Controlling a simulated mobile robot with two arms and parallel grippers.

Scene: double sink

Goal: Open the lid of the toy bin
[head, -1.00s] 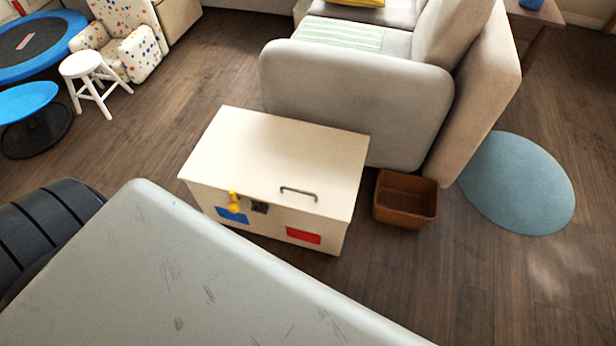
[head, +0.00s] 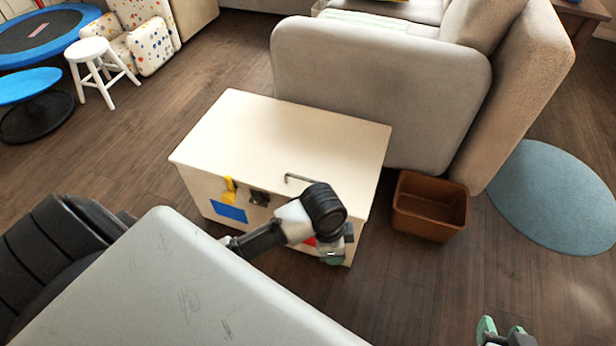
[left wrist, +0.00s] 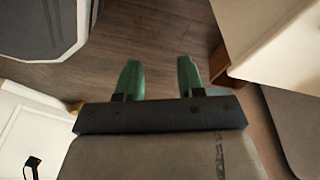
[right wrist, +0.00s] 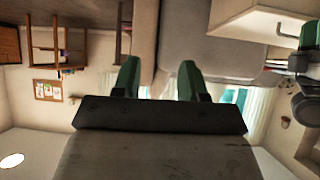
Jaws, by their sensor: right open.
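The toy bin (head: 285,135) is a cream chest with its lid down, standing on the floor in the middle of the head view. A dark handle (head: 300,179) lies near the lid's front edge; a yellow piece (head: 230,189) and a dark latch (head: 259,197) are on the front. My left gripper (head: 333,257) is low before the bin's front right part, its arm hiding the red patch partly. In the left wrist view its green fingers (left wrist: 158,78) are apart and empty. My right gripper (head: 502,330) is at the bottom right, open and empty; its fingers also show in the right wrist view (right wrist: 158,78).
A brown open box (head: 430,205) stands right of the bin, and a grey sofa (head: 385,90) stands behind it. A blue round rug (head: 560,200) lies at the right. A white stool (head: 98,68) is at the left. Wooden floor is clear left of the bin.

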